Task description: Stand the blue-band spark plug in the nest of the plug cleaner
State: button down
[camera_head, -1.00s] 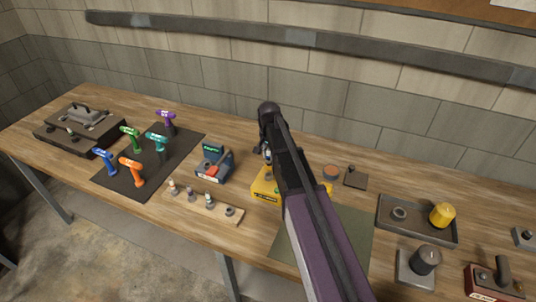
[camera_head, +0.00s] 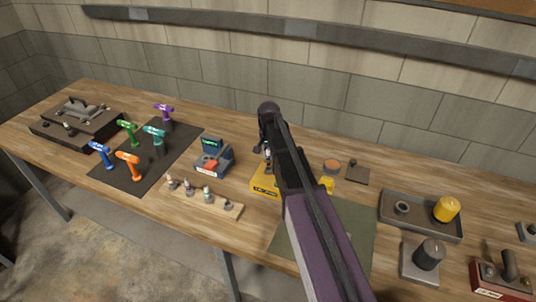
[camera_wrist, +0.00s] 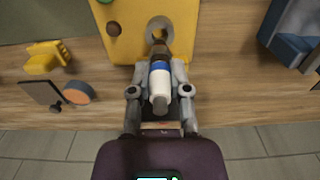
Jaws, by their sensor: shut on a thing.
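The blue-band spark plug (camera_wrist: 160,78), white with a blue band and a brownish metal end, is between the fingers of my gripper (camera_wrist: 160,93) in the wrist view. My gripper is shut on it. The plug's metal end points at the grey ringed nest (camera_wrist: 158,27) in the yellow plug cleaner (camera_wrist: 122,45) and overlaps the ring's near edge. I cannot tell whether it is inside the nest or just above it. In the head view, the cleaner (camera_head: 263,187) is partly hidden behind my arm, and my gripper (camera_head: 266,153) is at its back edge.
A wooden rack (camera_head: 225,207) with several plugs stands left of the cleaner, and a blue tester (camera_head: 213,160) behind the rack. A small yellow object (camera_wrist: 45,57), an orange-topped disc (camera_wrist: 77,93) and a dark plate (camera_wrist: 40,93) lie nearby. A grey tray (camera_head: 430,229) is farther right.

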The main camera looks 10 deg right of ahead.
aim_at(269, 160)
jog(key=shift+f+b, duration=1.5)
jog(key=shift+f, duration=0.15)
jog(key=shift+f, duration=0.1)
jog(key=c, duration=0.5)
grip_release()
